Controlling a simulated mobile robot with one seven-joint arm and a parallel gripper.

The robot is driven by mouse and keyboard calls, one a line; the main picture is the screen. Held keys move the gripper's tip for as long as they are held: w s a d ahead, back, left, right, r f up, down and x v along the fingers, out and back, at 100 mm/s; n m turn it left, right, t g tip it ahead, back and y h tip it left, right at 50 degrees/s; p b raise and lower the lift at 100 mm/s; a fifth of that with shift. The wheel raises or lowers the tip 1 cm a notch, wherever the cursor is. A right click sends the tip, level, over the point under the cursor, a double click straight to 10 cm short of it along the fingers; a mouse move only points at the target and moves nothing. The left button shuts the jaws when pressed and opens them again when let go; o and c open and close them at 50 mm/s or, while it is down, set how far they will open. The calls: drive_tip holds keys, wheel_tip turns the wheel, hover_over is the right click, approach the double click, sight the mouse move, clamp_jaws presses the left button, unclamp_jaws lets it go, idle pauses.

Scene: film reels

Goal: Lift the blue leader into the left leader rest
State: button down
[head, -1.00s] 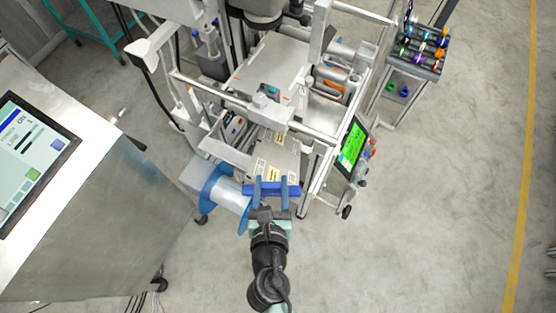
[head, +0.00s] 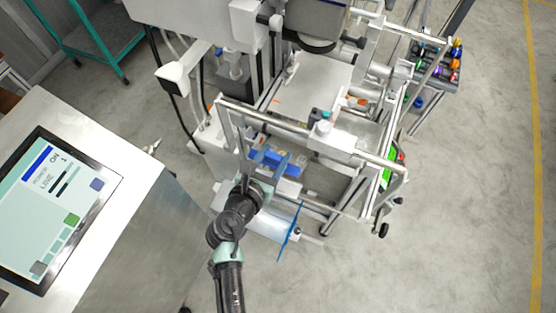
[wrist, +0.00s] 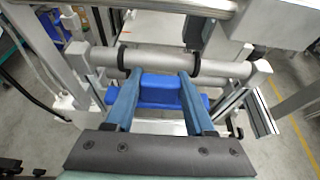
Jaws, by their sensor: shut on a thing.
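The blue leader is a blue bar (head: 282,168) at the front of the machine in the head view. It also shows as a blue block (wrist: 160,92) between the fingers in the wrist view. My gripper (head: 271,156) is shut on it, one finger on each side; in the wrist view the gripper (wrist: 157,95) points at a grey roller with black rings (wrist: 165,64). The leader is close in front of and below that roller; I cannot tell whether they touch. I cannot make out which part is the left leader rest.
A metal cabinet with a touch screen (head: 55,195) stands at left. The machine's rails (head: 290,130) are close around the gripper. Open floor (head: 470,220) lies at right.

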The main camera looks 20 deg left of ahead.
wheel_tip(320, 180, down, 9)
drive_tip(key=b, duration=0.8)
drive_tip(key=shift+r, duration=0.2)
drive_tip(key=shift+f+b, duration=0.35)
drive_tip(key=shift+f, duration=0.15)
drive_tip(key=shift+f+b, duration=1.05)
drive_tip(key=shift+f, duration=0.5)
drive_tip(key=shift+c, duration=0.9)
unclamp_jaws()
drive_tip(key=p+v, duration=0.1)
drive_tip(key=v, duration=1.2)
